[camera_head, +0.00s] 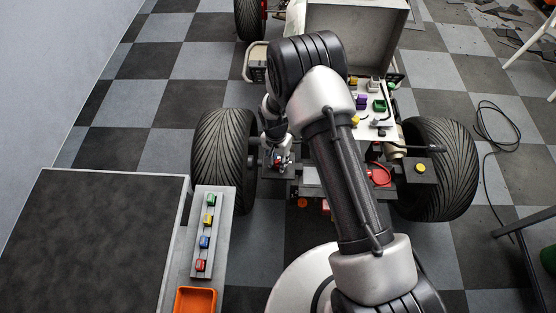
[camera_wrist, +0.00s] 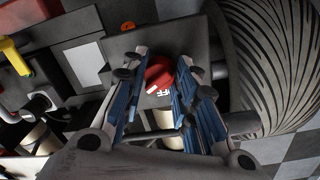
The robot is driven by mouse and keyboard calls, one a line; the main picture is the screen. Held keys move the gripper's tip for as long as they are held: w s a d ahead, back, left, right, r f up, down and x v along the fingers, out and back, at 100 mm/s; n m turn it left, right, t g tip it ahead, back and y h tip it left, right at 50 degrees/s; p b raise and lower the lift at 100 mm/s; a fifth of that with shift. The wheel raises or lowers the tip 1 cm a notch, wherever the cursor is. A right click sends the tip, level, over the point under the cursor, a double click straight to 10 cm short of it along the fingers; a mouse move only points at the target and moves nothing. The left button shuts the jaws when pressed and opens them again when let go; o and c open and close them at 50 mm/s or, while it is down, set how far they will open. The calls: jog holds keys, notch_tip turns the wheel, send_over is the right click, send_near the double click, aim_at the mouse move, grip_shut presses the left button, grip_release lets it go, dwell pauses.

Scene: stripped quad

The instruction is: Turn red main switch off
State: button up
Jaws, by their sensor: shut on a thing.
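The red main switch (camera_wrist: 159,72) sits on a dark grey block at the rear of the quad. In the wrist view it is a round red knob with a small white mark on its lower edge. My gripper (camera_wrist: 160,82) has its two blue-padded fingers on either side of the knob, shut on it. In the head view my gripper (camera_head: 279,161) is at the block beside the left wheel, and a bit of red shows between the fingers. My arm hides part of the quad's middle there.
Large tyres stand left (camera_head: 224,150) and right (camera_head: 440,165); the left one is close to my gripper. A strip of coloured blocks (camera_head: 225,240) and an orange bin (camera_head: 196,300) stand at lower left beside a dark-topped table (camera_head: 90,240). A black cable (camera_head: 497,130) lies on the right floor.

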jog(key=c, duration=0.4)
jog(key=shift+o, duration=0.2)
jog(key=shift+n, duration=0.3)
jog(key=n, duration=0.5)
jog(key=shift+n, duration=0.3)
jog(key=n, duration=0.5)
jog(key=shift+d+n+t, duration=0.1)
jog(key=shift+n+t, duration=0.2)
jog(key=o, duration=1)
jog(key=shift+o, duration=0.2)
